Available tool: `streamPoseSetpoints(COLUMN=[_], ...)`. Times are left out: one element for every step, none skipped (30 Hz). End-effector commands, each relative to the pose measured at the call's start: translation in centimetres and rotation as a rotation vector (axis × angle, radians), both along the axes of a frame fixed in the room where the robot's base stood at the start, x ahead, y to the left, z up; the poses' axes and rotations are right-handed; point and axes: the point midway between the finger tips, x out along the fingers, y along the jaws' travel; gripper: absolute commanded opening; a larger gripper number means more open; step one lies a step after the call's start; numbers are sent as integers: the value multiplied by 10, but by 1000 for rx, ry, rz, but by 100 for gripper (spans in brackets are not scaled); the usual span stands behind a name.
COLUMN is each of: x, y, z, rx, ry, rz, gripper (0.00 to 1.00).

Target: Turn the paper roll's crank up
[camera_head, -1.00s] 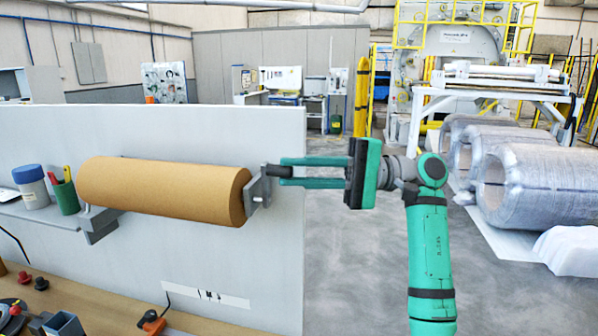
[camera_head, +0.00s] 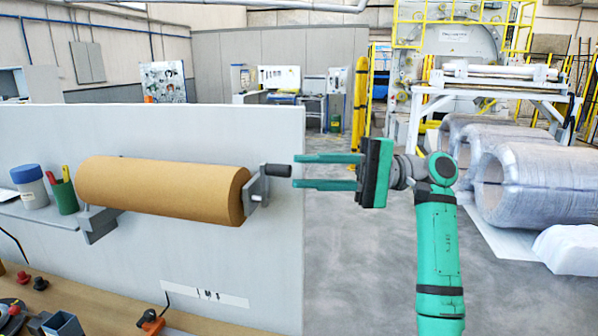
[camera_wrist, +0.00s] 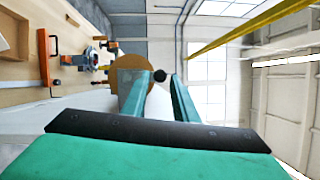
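The brown paper roll (camera_head: 165,188) lies level on a grey bracket (camera_head: 258,198) against the white panel. Its crank (camera_head: 277,170) has a dark handle at the roll's right end, pointing right and raised to about the roll's upper edge. My gripper (camera_head: 294,172) is to the right of the handle, with its two green fingers apart and a small gap between their tips and the handle. In the wrist view, the dark round end of the crank handle (camera_wrist: 160,75) shows between and beyond the open fingers, with the roll (camera_wrist: 127,72) behind the left finger.
A blue-lidded jar (camera_head: 30,186) and a green cup with pens (camera_head: 64,196) stand on a shelf left of the roll. A wooden bench below holds tools, including an orange one (camera_head: 151,322). Large wrapped coils (camera_head: 530,180) lie at right. The floor behind my arm is clear.

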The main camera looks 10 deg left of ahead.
Motion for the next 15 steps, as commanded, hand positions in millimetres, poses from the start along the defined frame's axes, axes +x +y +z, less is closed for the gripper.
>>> streamPoseSetpoints(x=[4, 6, 9, 11, 13, 15, 17, 19, 20, 22, 23, 25, 26, 26, 27], y=[-10, -15, -23, -28, -34, -40, -45, -50, -56, -59, -63, -66, -69, -71, -74], z=[0, -1, -1, -2, -2, -3, -4, -4, -4, -5, -5, -5, -6, -6, -7], rx=[1, 0, 0, 1, 0, 1, 0, 0, 1, 0, 0, 0, 0, -1, 0], ry=[3, 4, 4, 3, 2, 3, 3, 3, 3, 1, 2, 2, 3, 2, 1], rz=[-3, -3, -3, -3, -3, -3, -2, -1, -1, -1, -1, -1, -1, -1, 0], gripper=[26, 26, 26, 26, 26, 26, 26, 26, 26, 26, 26, 26, 26, 26, 26])
